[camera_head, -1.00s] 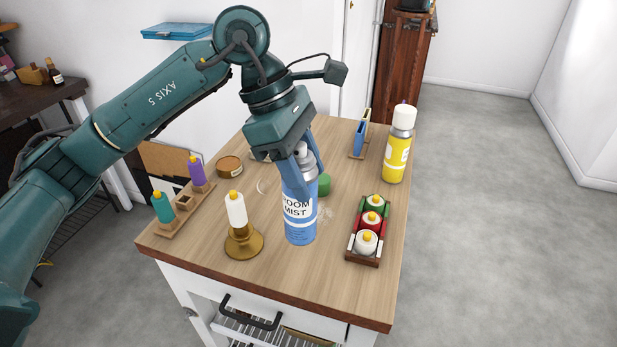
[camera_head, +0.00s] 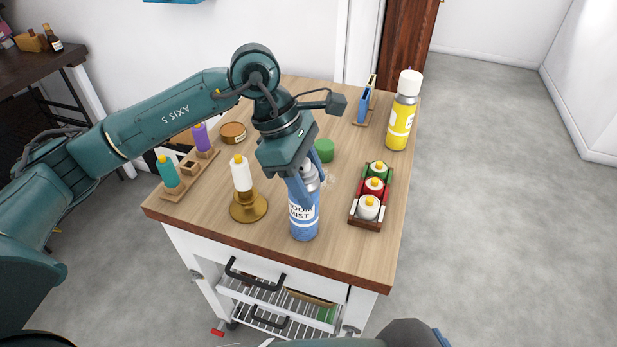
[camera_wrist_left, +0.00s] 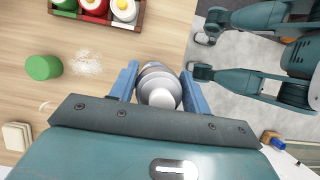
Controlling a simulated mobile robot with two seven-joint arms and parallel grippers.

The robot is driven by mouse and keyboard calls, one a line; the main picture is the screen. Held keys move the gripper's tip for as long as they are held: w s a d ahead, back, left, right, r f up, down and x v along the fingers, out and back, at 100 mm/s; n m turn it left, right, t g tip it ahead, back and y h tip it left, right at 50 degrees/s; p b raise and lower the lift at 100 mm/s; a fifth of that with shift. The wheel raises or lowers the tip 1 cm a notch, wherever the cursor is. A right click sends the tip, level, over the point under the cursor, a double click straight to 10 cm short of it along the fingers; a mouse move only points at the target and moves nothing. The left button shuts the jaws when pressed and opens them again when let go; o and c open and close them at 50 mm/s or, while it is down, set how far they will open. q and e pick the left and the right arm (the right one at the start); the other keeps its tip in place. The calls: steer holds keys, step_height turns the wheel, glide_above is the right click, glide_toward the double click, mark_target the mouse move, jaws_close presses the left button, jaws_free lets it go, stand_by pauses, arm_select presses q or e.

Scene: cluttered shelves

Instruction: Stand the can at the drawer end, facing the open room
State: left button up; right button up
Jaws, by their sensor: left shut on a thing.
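The blue can (camera_head: 303,222), labelled "ROOM MIST", stands upright close to the drawer-side edge of the wooden tabletop (camera_head: 335,245). Its printing faces the head camera on that side, partly covered by a finger. I cannot tell whether its base touches the wood. My left gripper (camera_head: 307,195) is shut on the can's upper part from above. In the left wrist view the can's pale top (camera_wrist_left: 158,92) shows between the two blue fingers, near the table edge. The drawer handle (camera_head: 253,283) is below that edge. My right gripper cannot be made out.
A candle in a brass holder (camera_head: 248,208) stands just left of the can. A yellow spray can (camera_head: 400,130) stands at the far right.

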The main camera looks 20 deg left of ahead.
arm_select(q)
steer(key=o, duration=1.5)
steer(key=shift+r+p, duration=0.1)
steer(key=shift+p, duration=0.2)
steer(key=shift+a+r, duration=0.15)
steer(key=shift+r, duration=0.15)
steer(key=v, duration=1.1)
steer(key=shift+r, duration=0.15)
steer(key=shift+a, duration=0.1)
